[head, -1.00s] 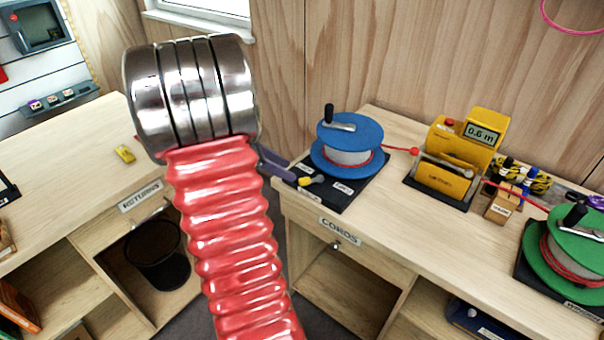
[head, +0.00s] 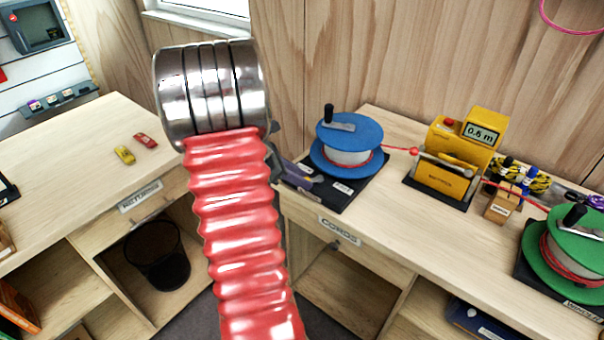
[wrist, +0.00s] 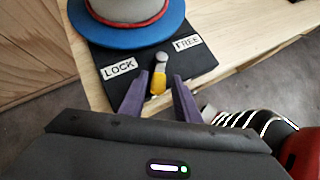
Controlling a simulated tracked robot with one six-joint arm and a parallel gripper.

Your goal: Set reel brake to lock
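The blue reel (head: 348,145) stands on a black base plate (head: 350,197) at the left end of the cord bench. In the wrist view the plate carries a LOCK label (wrist: 119,68) at left and a FREE label (wrist: 187,43) at right. Between them is the brake lever, with a grey end and a yellow end (wrist: 158,83); the yellow end points toward my gripper. My gripper (wrist: 158,84) is open, with one purple finger on each side of the yellow end and gaps visible. In the head view my gripper (head: 300,174) hides the lever.
A red cord runs from the blue reel through a yellow meter (head: 445,170) reading 0.6 m to a green reel (head: 570,240). A brown block (head: 502,205) sits between them. A returns desk (head: 80,170) with two toy cars stands at left.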

